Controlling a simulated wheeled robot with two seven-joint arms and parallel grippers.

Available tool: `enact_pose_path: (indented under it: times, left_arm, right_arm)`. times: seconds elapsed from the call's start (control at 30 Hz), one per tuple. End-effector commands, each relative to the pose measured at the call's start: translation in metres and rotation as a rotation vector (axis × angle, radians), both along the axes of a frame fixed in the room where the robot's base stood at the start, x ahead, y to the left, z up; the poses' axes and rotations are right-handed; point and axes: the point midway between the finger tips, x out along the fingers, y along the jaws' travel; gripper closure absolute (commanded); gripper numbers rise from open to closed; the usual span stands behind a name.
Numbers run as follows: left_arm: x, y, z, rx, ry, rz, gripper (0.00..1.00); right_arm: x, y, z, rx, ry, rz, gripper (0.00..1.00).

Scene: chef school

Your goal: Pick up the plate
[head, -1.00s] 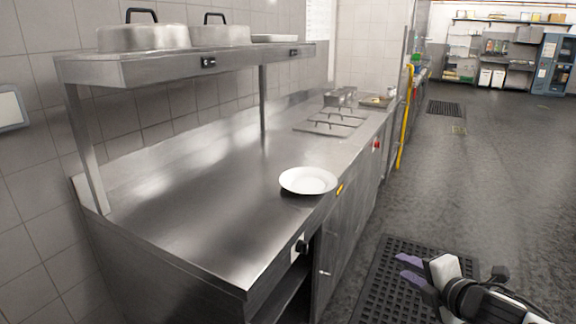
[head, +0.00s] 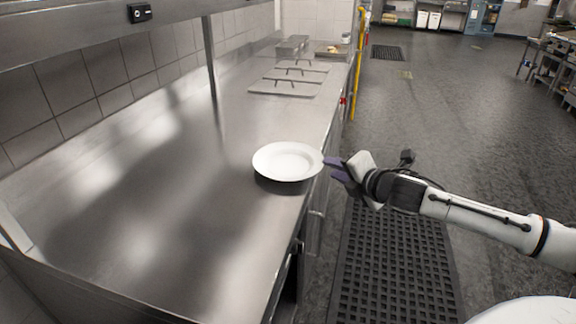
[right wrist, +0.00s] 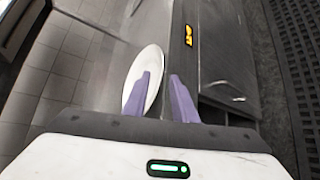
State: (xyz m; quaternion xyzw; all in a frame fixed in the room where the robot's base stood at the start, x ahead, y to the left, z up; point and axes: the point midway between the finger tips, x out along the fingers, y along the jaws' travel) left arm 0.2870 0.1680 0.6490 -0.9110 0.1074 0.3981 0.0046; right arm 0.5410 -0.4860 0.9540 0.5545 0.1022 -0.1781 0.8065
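A round white plate (head: 288,160) lies near the right edge of the steel counter in the head view. My right gripper (head: 331,168), with purple fingers, is just right of its rim; contact cannot be told. In the right wrist view the two fingers (right wrist: 160,90) are apart with a gap between them. The plate (right wrist: 153,60) shows behind and beside the left finger, its right rim reaching into the gap as seen from there. My left gripper is not in view.
The steel counter (head: 190,220) is bare left of the plate. Lidded inserts (head: 285,87) are farther back. A steel shelf (head: 60,30) on posts runs above the left side. A black floor mat (head: 395,265) lies right of the counter.

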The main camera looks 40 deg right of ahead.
Motion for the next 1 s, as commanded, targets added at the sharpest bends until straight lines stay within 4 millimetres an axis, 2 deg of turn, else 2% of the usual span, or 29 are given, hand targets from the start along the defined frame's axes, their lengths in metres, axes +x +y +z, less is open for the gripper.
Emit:
enact_pose_path:
  times: [0.27, 0.6, 0.93, 0.97, 1.0]
  left_arm:
    - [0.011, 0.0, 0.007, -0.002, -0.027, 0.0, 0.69]
    - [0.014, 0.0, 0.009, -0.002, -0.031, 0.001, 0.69]
    - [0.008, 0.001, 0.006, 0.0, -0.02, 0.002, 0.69]
    - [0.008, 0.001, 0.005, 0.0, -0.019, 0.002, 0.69]
    - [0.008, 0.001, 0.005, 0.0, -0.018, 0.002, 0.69]
  right_arm:
    - [0.012, -0.003, -0.005, 0.003, -0.002, -0.002, 0.75]
    - [0.045, -0.01, -0.02, 0.004, -0.001, -0.001, 0.75]
    - [0.049, -0.01, -0.023, 0.002, 0.001, 0.001, 0.75]
    - [0.049, -0.01, -0.023, 0.002, 0.001, 0.001, 0.77]
    - [0.049, -0.01, -0.023, 0.001, 0.002, 0.001, 0.83]
